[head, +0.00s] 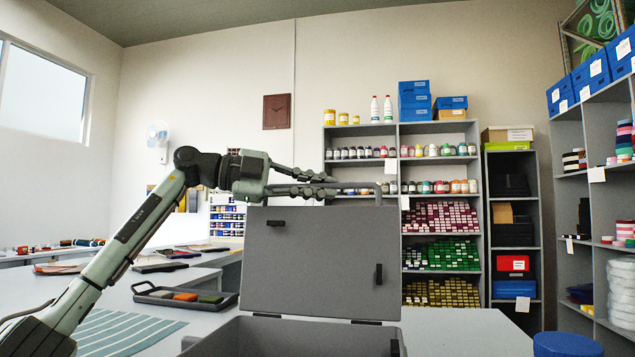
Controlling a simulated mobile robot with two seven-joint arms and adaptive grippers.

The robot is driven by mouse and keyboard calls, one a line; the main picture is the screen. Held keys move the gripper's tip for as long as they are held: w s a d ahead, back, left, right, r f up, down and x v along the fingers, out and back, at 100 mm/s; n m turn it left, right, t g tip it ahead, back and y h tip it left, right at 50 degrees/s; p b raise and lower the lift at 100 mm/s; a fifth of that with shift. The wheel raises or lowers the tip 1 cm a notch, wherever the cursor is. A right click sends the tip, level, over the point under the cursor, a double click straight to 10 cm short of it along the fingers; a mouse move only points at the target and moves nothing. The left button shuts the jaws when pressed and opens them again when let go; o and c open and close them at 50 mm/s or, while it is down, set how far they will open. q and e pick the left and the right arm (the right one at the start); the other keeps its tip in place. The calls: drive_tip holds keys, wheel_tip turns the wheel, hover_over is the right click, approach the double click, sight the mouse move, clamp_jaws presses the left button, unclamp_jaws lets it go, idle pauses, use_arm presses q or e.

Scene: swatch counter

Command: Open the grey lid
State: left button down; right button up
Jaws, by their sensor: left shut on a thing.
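The grey lid (320,260) stands about upright at the back of the grey box (290,338), hinged along its lower edge, with its inner face towards me. The box's open top shows at the bottom of the head view. A bar handle (377,186) rises at the lid's top edge. My left gripper (325,184) reaches in from the left and is shut on the handle, behind the lid's top edge; the exact contact is small and partly hidden. My right gripper is not in view.
A dark tray (228,304) with coloured swatches lies on the counter left of the box. A striped cloth (125,332) lies nearer. A blue round object (566,345) is at lower right. The counter right of the box (460,332) is clear. Stocked shelves stand behind.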

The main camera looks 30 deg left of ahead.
use_arm(q)
drive_tip(key=shift+w+f, duration=0.1)
drive_tip(key=shift+w, duration=0.2)
drive_tip(key=c, duration=1.9)
unclamp_jaws()
drive_tip(key=shift+a, duration=0.1)
drive_tip(key=v, duration=1.2)
